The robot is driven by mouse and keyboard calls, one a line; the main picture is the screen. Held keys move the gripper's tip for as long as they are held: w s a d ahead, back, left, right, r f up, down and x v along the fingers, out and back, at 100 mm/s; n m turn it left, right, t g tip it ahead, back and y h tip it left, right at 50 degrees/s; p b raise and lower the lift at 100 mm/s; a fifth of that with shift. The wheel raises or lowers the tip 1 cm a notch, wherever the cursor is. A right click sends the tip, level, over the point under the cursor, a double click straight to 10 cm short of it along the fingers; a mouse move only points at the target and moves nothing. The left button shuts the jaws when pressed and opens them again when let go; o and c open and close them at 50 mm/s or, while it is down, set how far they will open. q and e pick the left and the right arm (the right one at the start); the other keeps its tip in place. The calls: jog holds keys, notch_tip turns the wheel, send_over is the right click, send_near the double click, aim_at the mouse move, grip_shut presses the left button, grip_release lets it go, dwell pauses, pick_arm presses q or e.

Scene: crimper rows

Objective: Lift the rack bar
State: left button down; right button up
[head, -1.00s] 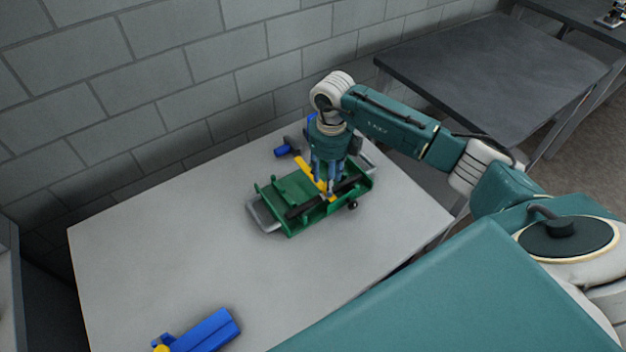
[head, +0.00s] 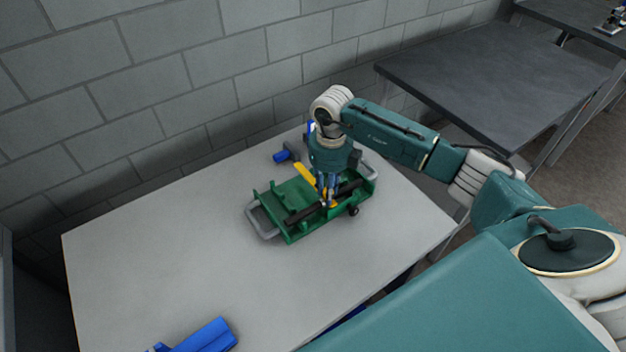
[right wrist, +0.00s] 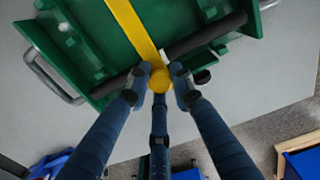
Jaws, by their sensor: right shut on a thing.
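A green crimper frame (head: 272,200) with grey loop handles lies on the light table (head: 160,260); it also fills the top of the right wrist view (right wrist: 100,45). A yellow bar (head: 304,174) lies across it, its rounded end (right wrist: 160,80) toward me. A black rod (head: 305,214) runs crosswise by that end. My right gripper (head: 328,203) points down at the frame, its blue fingers (right wrist: 158,86) shut around the yellow bar's rounded end, close to the rod. The fingers partly hide the contact. My left gripper is out of view.
A blue-handled tool (head: 288,155) lies behind the frame near the block wall. Another blue piece (head: 205,338) lies at the table's front left. The table's left half is mostly clear. A dark table (head: 490,75) stands behind at the right.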

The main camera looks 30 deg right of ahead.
jog(key=w+r+p, duration=0.3)
jog(key=w+r, duration=0.1)
jog(key=r, duration=0.4)
jog(key=shift+a, duration=0.2)
dwell(0.6)
jog(key=shift+r, duration=0.1)
jog(key=shift+w, duration=0.1)
jog(key=shift+w+a+r+b, duration=0.1)
jog(key=shift+w+r+b, duration=0.05)
jog(key=shift+w+r, duration=0.4)
jog(key=shift+w+r+b, duration=0.15)
jog(key=shift+w+r, duration=0.15)
jog(key=shift+w, duration=0.4)
jog(key=shift+w+a+r+b, duration=0.1)
jog(key=shift+w+r+b, duration=0.05)
jog(key=shift+w+r, duration=0.4)
jog(key=shift+w+a+r+b, duration=0.15)
jog(key=shift+w+r, duration=0.3)
jog(key=shift+w, duration=0.3)
jog(key=shift+w+d+r+b, duration=0.15)
jog(key=shift+w+r, duration=0.35)
jog(key=shift+w, duration=0.3)
jog(key=shift+w+a+r+b, duration=0.15)
jog(key=shift+w+r, duration=0.3)
jog(key=shift+w, duration=0.3)
jog(key=shift+w+r, duration=0.1)
